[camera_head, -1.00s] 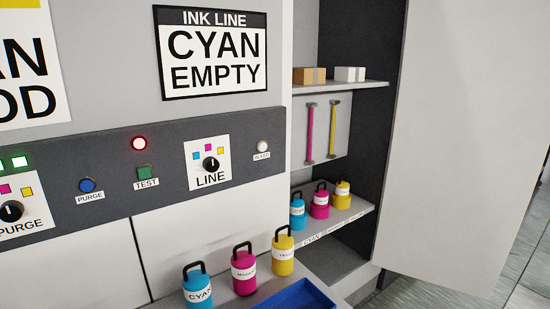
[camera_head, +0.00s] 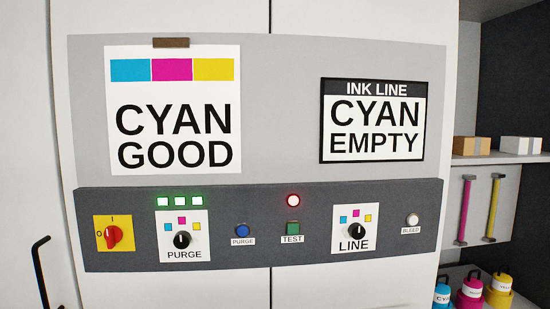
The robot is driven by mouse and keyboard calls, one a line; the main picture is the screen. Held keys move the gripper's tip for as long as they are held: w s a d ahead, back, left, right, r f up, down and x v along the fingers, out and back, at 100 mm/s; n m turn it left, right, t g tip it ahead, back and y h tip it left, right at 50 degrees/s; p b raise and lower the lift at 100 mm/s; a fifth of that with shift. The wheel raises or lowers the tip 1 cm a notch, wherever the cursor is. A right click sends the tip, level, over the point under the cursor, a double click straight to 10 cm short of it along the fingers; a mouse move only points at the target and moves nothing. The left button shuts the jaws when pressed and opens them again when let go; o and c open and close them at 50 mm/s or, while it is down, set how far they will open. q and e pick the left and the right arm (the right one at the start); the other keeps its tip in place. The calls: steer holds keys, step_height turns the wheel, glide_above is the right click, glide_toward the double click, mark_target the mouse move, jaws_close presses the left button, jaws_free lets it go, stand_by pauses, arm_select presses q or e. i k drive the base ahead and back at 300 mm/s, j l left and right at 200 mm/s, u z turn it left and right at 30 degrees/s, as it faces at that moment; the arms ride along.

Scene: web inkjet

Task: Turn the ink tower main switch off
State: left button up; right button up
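The ink tower main switch (camera_head: 113,236) is a red rotary knob on a yellow plate at the left end of the dark control strip (camera_head: 270,262). The plate has an "I" mark at the top and an "O" mark at the left. The knob's exact pointing is too small to tell. Three green lamps (camera_head: 180,202) are lit right of it, and a red lamp (camera_head: 293,200) is lit further right. Neither of my grippers is in view.
A purge selector (camera_head: 182,239), blue button (camera_head: 242,230), green test button (camera_head: 293,228), line selector (camera_head: 356,231) and white bleed button (camera_head: 412,219) share the strip. A black door handle (camera_head: 39,272) is at lower left. Shelves with boxes and ink bottles (camera_head: 470,291) stand at right.

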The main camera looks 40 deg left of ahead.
mark_target(112, 235)
steer(key=u, duration=2.15)
